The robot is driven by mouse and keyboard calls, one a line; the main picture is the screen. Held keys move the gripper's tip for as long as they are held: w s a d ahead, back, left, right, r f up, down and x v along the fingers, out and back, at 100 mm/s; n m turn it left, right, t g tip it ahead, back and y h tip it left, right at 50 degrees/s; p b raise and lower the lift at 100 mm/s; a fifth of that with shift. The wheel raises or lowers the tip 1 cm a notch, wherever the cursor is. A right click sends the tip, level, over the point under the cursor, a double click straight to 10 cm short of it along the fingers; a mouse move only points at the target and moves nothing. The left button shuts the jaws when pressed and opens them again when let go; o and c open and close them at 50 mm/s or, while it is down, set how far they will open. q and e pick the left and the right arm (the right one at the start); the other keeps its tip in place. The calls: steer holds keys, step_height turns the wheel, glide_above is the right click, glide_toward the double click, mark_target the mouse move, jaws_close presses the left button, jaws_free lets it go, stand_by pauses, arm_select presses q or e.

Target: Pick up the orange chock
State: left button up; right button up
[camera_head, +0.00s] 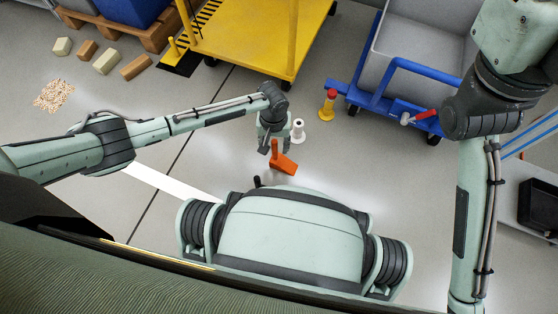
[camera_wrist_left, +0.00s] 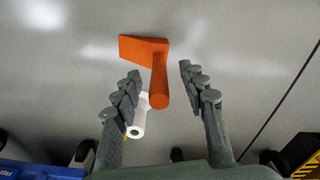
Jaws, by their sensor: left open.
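The orange chock (camera_head: 284,164) lies on the grey floor in front of my base, with a wedge-shaped plate and a round handle. My left gripper (camera_head: 276,150) is over its handle end, pointing down. In the left wrist view the chock (camera_wrist_left: 143,48) has its wedge beyond the fingertips, and its handle reaches back between the two fingers. My left gripper (camera_wrist_left: 160,73) is open there, with a visible gap on each side of the handle. Whether a finger touches it I cannot tell. My right gripper is out of view.
A white roll (camera_head: 298,130) stands close beside the left gripper. A yellow post with a red top (camera_head: 327,105) stands farther right. A blue cart (camera_head: 345,92) with a grey bin is at upper right, a yellow trolley (camera_head: 245,40) behind. Floor left of the chock is clear.

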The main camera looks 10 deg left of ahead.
arm_select(q)
steer(key=shift+f, duration=0.1)
jaws_close()
stand_by(0.3)
